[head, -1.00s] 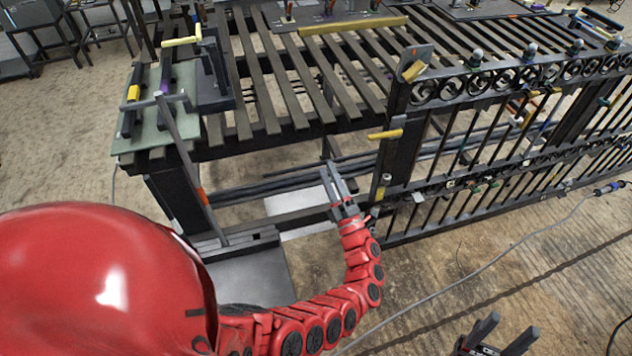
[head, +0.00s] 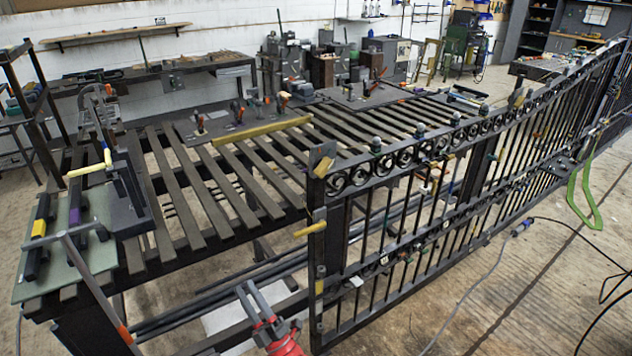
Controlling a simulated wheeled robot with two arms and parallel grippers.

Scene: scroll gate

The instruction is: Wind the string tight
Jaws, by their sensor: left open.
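No string that I can single out for certain shows in the head view. A green loop of strap or cord (head: 586,197) hangs by the far right part of the gate, well away from my grippers. My left gripper (head: 247,290) is open and empty at the bottom middle, left of the near gate post (head: 317,262). Its fingers point up and away from me, apart from the post. My right gripper is out of view.
The dark scrolled gate (head: 400,240) runs from the middle to the upper right. A slatted bench (head: 195,205) stands behind it, with clamps and a yellow bar (head: 262,130). A grey cable (head: 480,285) lies on the open floor at right.

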